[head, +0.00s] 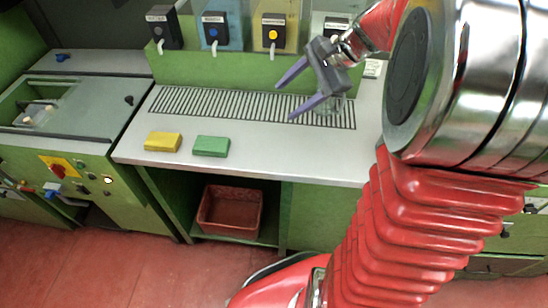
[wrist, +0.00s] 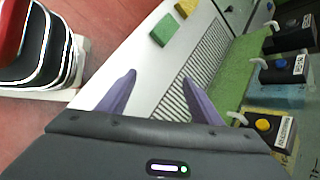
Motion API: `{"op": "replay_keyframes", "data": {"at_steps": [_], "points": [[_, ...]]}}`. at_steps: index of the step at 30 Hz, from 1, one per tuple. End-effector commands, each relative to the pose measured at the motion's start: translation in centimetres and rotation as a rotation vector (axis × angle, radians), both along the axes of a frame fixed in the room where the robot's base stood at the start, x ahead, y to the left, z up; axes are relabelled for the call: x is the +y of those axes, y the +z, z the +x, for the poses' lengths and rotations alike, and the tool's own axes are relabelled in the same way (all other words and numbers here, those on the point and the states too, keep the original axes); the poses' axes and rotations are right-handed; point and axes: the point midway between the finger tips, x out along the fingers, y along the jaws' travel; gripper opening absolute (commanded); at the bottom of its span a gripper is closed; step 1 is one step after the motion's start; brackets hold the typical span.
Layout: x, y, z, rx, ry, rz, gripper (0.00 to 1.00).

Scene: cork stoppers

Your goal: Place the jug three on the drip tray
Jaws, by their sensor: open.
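The drip tray (head: 200,102) is a long slotted grate set in the pale counter, and it also shows in the wrist view (wrist: 203,62). My gripper (head: 284,102) is open with its purple fingers spread, above the right half of the tray. In the wrist view my gripper (wrist: 158,75) has nothing between its fingers. A faint, clear, glassy shape (head: 333,110) shows at the right end of the tray, just behind and below the gripper. It may be a jug, but I cannot tell, and no jug marked three is readable.
A yellow block (head: 163,142) and a green block (head: 211,146) lie on the counter's front left. Black taps, including a blue-knobbed one (head: 214,30) and a yellow-knobbed one (head: 273,32), line the back above the tray. A red-brown bin (head: 230,211) sits on the shelf below.

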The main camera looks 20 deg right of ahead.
Motion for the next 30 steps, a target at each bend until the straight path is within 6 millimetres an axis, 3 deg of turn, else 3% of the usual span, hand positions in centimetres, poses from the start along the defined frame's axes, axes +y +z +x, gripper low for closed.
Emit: {"op": "replay_keyframes", "data": {"at_steps": [3,12,21,30], "points": [[2.9,0.6,-1.9,-0.034,0.129,-0.116,0.59],[8.0,1.2,-7.0,-0.136,0.456,-0.400,0.59],[10.9,1.4,-12.0,-0.262,0.783,-0.678,0.59],[12.3,1.2,-16.0,-0.405,1.092,-0.948,0.59]]}}
